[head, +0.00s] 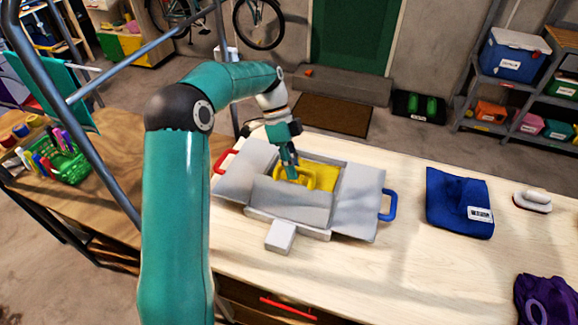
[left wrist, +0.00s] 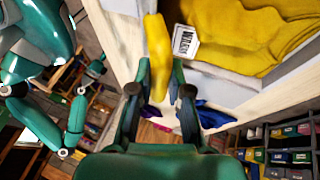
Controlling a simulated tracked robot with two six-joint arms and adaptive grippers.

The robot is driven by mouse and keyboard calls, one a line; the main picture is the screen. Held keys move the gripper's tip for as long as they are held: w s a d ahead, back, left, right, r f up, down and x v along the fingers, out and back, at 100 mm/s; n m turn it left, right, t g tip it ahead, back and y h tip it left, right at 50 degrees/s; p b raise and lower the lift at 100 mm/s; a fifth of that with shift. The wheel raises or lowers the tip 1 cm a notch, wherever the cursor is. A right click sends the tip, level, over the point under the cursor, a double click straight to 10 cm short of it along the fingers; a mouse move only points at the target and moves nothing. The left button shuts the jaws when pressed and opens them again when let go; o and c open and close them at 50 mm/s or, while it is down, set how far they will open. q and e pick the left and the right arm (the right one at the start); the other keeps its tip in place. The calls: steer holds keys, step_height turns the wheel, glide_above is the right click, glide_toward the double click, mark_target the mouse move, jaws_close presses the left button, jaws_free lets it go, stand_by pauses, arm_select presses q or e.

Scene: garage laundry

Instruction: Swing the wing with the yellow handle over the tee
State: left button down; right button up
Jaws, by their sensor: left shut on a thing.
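A grey folding board lies on the pale worktop, with a red-handled wing (head: 244,172) spread left and a blue-handled wing (head: 358,203) spread right. The yellow tee (head: 320,171) lies in its middle; its white label (left wrist: 186,43) shows in the left wrist view. The near grey wing (head: 292,203) is raised and tilted over the tee's near part, hiding it. My left gripper (head: 290,171) is shut on this wing's yellow handle (head: 309,181); the handle (left wrist: 157,58) also shows between the fingers in the left wrist view.
A folded blue garment (head: 458,200), an iron (head: 533,202) and a purple cloth (head: 545,299) lie to the right. A green basket (head: 62,164) stands on the wooden bench at left. The worktop between board and blue garment is clear.

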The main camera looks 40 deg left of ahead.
arm_select(q)
steer(key=shift+s+d+f, duration=0.1)
steer(key=shift+f, duration=0.1)
steer(key=c, duration=1.4)
jaws_free()
steer(key=shift+o, duration=0.2)
steer(key=shift+r, duration=0.2)
steer(key=shift+w+a+r, duration=0.3)
steer(key=shift+r, duration=0.15)
steer(key=v, duration=1)
steer(key=shift+a+r, duration=0.15)
steer(key=shift+r, duration=0.1)
